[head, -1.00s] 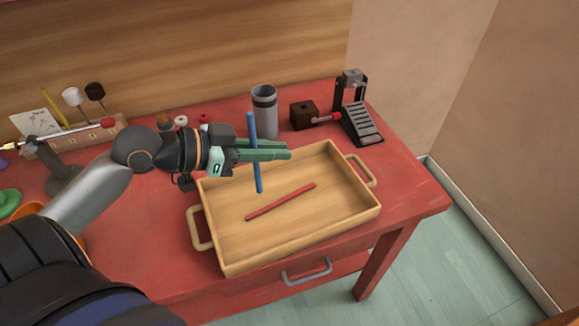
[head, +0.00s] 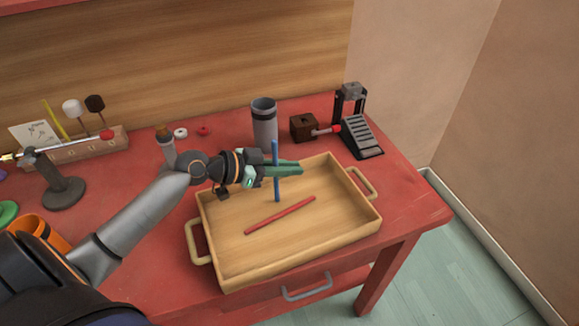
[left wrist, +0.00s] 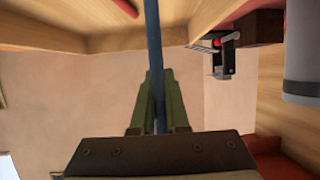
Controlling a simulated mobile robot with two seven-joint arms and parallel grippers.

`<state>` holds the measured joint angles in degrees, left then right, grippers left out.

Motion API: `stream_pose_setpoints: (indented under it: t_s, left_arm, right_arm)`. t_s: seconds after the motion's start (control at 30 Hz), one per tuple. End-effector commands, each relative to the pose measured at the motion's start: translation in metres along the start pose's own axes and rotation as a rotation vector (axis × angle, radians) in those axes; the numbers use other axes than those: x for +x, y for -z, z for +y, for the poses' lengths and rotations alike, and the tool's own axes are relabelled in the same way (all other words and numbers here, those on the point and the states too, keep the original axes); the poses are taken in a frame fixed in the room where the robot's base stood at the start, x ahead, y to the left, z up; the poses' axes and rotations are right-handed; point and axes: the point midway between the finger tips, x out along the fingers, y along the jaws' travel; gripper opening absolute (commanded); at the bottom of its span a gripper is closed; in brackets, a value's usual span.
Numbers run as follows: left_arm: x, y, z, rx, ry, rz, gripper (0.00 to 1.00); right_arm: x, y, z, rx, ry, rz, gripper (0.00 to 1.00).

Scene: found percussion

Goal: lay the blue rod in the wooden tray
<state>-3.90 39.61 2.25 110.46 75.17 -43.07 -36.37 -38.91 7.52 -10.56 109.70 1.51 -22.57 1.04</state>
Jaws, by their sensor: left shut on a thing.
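The blue rod (head: 276,180) stands nearly upright between the green fingers of my left gripper (head: 284,168), which is shut on it. The rod is over the wooden tray (head: 330,234), toward its back-left part. I cannot tell whether its lower end touches the tray floor. In the left wrist view the rod (left wrist: 153,60) runs between the fingers (left wrist: 156,100). A red rod (head: 280,215) lies slanted on the tray floor; its end also shows in the left wrist view (left wrist: 125,8). My right gripper is not in view.
A grey cylinder (head: 264,124) stands behind the tray. A brown block (head: 303,127) and a black pedal (head: 361,137) stand at the back right. A wooden rack (head: 88,149) with beaters and a dark stand (head: 64,192) are at the left. The table's front edge is just before the tray.

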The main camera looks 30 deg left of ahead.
Motion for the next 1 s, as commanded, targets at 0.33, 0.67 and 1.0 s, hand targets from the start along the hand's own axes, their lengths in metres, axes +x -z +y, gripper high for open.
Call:
stream_pose_setpoints:
  t_s: [0.33, 0.67, 1.0]
  left_arm:
    - [0.0018, -0.0045, 0.0000, 0.001, 0.000, 0.000, 0.00]
    - [0.0010, -0.0026, 0.0001, 0.000, 0.000, 0.001, 0.42]
    - [-0.0048, -0.0011, -0.0002, 0.001, 0.001, -0.001, 0.42]
  right_arm:
    - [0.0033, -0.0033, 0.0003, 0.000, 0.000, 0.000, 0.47]
    - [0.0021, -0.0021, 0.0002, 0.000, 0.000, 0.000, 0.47]
    - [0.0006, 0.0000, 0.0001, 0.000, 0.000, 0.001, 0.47]
